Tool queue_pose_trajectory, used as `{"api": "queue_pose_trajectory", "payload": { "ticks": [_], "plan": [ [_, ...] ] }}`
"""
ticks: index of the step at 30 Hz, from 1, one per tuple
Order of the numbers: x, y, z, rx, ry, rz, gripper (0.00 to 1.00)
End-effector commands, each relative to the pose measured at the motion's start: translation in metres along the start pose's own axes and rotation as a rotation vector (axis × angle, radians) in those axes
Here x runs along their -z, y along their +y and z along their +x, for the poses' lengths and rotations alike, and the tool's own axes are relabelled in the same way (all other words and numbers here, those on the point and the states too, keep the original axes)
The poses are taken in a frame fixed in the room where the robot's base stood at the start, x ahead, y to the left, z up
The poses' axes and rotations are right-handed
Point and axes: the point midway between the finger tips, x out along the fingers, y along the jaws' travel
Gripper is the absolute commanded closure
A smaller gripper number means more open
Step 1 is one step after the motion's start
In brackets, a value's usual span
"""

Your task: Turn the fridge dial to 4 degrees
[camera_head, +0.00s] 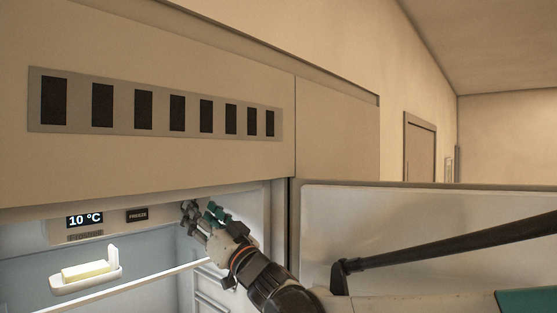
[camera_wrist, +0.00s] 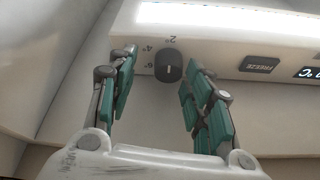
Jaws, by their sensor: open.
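The fridge dial (camera_wrist: 168,67) is a small dark round knob with a light mark on it. Labels 2°, 4° and 6° run beside it on its left in the wrist view. My gripper (camera_wrist: 161,72) is open, with one green-padded finger on each side of the dial; I cannot tell whether either touches it. In the head view my gripper (camera_head: 197,212) reaches to the upper right of the fridge interior, and the dial cannot be made out there. The display (camera_head: 84,220) reads 10 °C.
A FREEZE button (camera_head: 137,215) sits between the display and my gripper. A white dish with butter (camera_head: 88,271) stands below on a shelf (camera_head: 140,277). The open fridge door (camera_head: 400,225) is at the right. A vent panel (camera_head: 150,110) is above.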

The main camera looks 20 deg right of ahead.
Motion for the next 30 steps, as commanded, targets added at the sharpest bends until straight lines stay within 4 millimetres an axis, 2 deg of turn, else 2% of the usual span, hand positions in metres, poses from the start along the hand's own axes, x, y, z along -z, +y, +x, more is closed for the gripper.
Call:
{"api": "queue_pose_trajectory", "payload": {
  "ticks": [1,12,13,18,19,30],
  "plan": [
    [0.0017,-0.0064,-0.0011,0.005,-0.001,0.002,0.54],
    [-0.0002,-0.0097,0.0043,0.009,-0.002,0.004,0.54],
    [-0.0002,-0.0098,0.0043,0.009,-0.002,0.004,0.56],
    [-0.0004,-0.0102,0.0044,0.01,-0.002,0.004,0.95],
    [-0.0004,-0.0102,0.0044,0.01,-0.002,0.004,0.97],
    [-0.001,-0.0089,0.004,0.025,-0.004,-0.038,0.97]
  ]
}}
